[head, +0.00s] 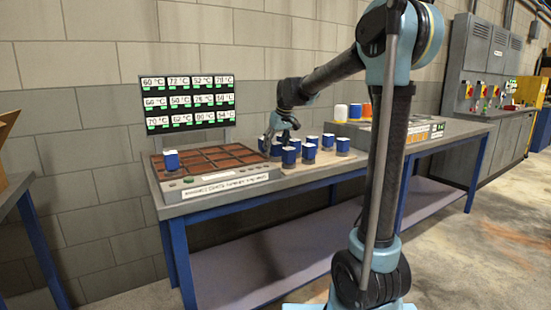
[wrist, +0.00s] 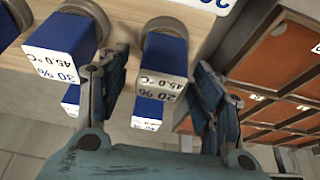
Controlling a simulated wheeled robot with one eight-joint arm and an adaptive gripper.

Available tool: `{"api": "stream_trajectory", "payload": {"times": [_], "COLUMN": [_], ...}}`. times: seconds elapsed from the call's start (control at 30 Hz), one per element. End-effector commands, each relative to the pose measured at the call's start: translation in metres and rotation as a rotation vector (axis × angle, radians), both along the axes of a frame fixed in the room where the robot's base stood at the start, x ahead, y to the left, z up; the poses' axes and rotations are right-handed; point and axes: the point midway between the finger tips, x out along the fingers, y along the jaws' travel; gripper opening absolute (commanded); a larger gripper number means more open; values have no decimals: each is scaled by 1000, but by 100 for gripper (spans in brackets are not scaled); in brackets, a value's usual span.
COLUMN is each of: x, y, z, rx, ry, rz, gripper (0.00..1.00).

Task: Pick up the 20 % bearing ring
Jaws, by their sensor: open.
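The 20 % bearing ring (wrist: 165,58) shows in the wrist view as a blue block with a white label reading 20 % and 45.0 °C and a round grey part at one end. My gripper (wrist: 163,66) is open, with one finger on each side of this block. I cannot tell whether either finger touches it. In the head view my gripper (head: 284,127) is low over the blue pieces on the bench, and which of them is the 20 % one cannot be read there.
A blue block labelled 30 % (wrist: 62,48) stands close beside the left finger in the wrist view. Several more blue pieces (head: 309,153) crowd the bench. A brown compartment tray (head: 215,157) with one blue piece (head: 171,160) lies left, below a temperature display (head: 188,103).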

Motion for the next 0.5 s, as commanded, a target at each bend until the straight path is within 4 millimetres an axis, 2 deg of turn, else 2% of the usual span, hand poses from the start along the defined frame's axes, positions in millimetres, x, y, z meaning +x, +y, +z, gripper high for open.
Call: {"api": "stream_trajectory", "payload": {"times": [0.3,0.33,0.5], "x": [2,2,2], "y": [1,1,1], "z": [-6,-6,-6], "rx": [0,0,0], "ry": [0,0,0], "rz": [0,0,0], "gripper": [60,58,19]}}
